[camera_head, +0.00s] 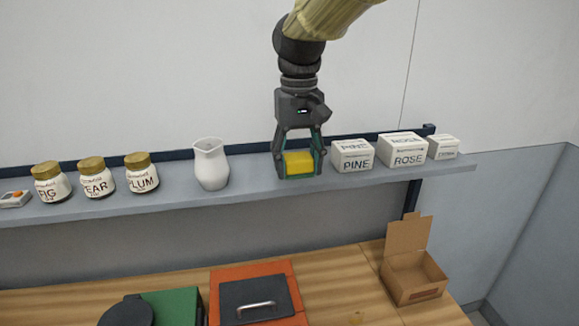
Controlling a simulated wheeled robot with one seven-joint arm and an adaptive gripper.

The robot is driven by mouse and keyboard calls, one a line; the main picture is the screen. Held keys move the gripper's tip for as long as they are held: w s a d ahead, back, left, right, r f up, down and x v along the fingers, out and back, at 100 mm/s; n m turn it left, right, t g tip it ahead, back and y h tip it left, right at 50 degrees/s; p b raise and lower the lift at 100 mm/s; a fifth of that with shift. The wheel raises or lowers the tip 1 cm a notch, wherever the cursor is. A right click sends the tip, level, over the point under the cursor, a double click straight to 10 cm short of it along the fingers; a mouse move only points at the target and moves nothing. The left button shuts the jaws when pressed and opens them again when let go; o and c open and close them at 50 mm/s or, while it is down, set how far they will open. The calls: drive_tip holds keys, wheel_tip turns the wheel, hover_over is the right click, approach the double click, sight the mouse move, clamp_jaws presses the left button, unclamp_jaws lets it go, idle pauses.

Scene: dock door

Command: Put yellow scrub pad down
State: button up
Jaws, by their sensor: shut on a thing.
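The yellow scrub pad (299,163) is a small yellow block at the grey shelf (250,181), between the white pitcher and the PINE box. My gripper (299,171) points down from above with a finger on each side of the pad and is shut on it. The pad is at about the height of the shelf top. I cannot tell whether its underside touches the shelf.
Left of the pad stand a white pitcher (211,164) and several lidded jars (142,173). Close on the right are white boxes, PINE (352,156) and ROSE (403,150). Below, a wooden table (345,283) bears an open cardboard box (412,274).

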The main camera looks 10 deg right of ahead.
drive_tip(key=w+p, duration=0.3)
drive_tip(key=w, duration=0.4)
drive_tip(key=shift+w+f, duration=0.1)
drive_tip(key=shift+f, duration=0.05)
drive_tip(key=shift+w+f+p, duration=0.15)
drive_tip(key=shift+w+p, duration=0.05)
drive_tip(key=shift+p, duration=0.25)
wheel_tip(320, 180, down, 3)
drive_tip(key=shift+w+r+p, duration=0.1)
drive_tip(key=shift+w+p, duration=0.05)
drive_tip(key=shift+p, duration=0.7)
drive_tip(key=shift+f, duration=0.35)
drive_tip(key=o, duration=0.9)
drive_tip(key=shift+f, duration=0.15)
drive_tip(key=shift+o, duration=0.4)
